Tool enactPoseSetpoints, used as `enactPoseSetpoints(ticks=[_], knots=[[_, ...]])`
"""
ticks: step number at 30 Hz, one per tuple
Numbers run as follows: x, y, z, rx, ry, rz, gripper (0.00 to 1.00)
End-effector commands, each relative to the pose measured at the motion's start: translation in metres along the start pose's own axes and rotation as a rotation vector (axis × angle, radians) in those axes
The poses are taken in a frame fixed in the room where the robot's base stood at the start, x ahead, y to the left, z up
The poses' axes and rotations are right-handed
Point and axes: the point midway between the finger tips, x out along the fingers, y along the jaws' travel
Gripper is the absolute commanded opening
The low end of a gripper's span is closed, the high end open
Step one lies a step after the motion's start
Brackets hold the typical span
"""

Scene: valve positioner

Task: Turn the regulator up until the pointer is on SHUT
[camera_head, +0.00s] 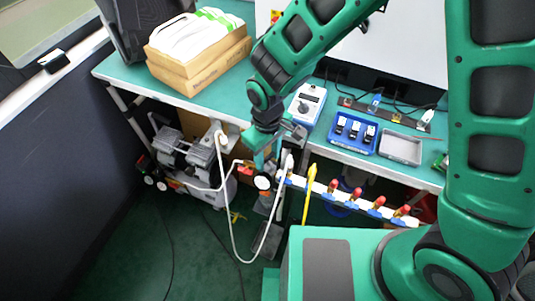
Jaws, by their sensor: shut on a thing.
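My gripper (267,160) points down at the front edge of the bench, over the end of a white pipe with fittings. It is shut on what looks like the regulator; the gripped part is mostly hidden by the jaws. A small round white face with a dark rim (263,183) shows just below the jaws. An orange-red part (241,166) is just left of them. The pointer and the SHUT mark are too small or hidden to make out.
A white hose (233,235) hangs in a loop below the bench. Red-handled valves (356,194) line the pipe to the right, with a yellow upright (308,195) close by. The green bench (130,78) carries boxes (200,60), a blue tray (340,145) and a grey tray (418,148).

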Motion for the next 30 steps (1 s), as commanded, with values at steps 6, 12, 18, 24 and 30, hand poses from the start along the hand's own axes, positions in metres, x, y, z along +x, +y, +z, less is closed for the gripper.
enactPoseSetpoints(ticks=[6,12,18,24,30], knots=[[-0.0005,0.0026,-0.0004,0.124,0.001,0.003,0.17],[-0.0007,0.0031,-0.0005,0.235,0.002,0.004,0.17],[-0.0008,0.0036,-0.0007,0.25,0.002,0.005,0.17],[-0.0008,0.0039,-0.0008,0.249,0.003,0.006,0.56],[-0.0005,0.0024,-0.0004,0.246,0.001,0.003,0.58]])
